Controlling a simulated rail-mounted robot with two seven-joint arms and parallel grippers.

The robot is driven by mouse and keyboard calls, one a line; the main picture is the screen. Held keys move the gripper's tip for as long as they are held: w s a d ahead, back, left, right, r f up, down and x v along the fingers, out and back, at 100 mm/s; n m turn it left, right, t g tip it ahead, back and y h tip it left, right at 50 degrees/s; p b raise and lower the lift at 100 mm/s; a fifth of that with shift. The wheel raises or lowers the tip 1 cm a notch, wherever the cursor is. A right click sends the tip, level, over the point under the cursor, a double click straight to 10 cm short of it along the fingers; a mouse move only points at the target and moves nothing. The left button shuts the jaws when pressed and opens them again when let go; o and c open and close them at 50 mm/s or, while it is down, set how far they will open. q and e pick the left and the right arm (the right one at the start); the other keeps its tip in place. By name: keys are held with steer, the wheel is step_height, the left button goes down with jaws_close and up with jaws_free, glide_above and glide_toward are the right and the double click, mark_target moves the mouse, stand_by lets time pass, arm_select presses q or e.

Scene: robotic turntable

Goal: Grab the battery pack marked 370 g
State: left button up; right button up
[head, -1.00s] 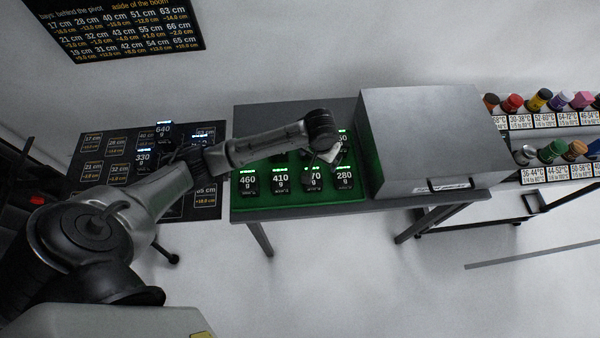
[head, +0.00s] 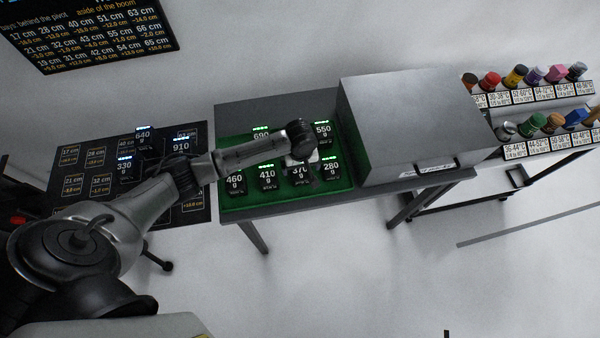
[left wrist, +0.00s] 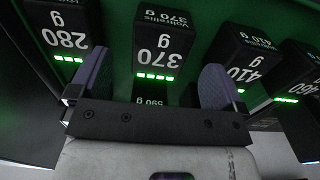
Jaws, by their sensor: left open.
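The battery pack marked 370 g (head: 299,173) stands in the front row of the green tray (head: 290,203), partly covered by my left gripper (head: 303,160). In the left wrist view the 370 g pack (left wrist: 160,45) appears upside down, black with a lit green bar. My left gripper (left wrist: 155,82) is open, with one finger on each side of that pack's near end in the picture. I cannot tell whether either finger touches it. A pack marked 590 g (left wrist: 152,101) shows partly between the fingers. My right gripper is not in view.
Packs marked 280 g (head: 331,169) and 410 g (head: 267,176) stand close on either side. More packs marked 460 g (head: 235,182) and 550 g (head: 322,131) share the tray. A grey box (head: 405,125) rises to the right.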

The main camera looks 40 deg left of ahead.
mark_target(300, 170)
arm_select(q)
steer(key=shift+w+a+f, duration=0.1)
steer(key=shift+a+f, duration=0.05)
steer(key=shift+f, duration=1.45)
steer(key=shift+w+a+f, duration=0.1)
steer(key=shift+f, duration=1.45)
steer(key=shift+c, duration=0.2)
steer(key=c, duration=1.2)
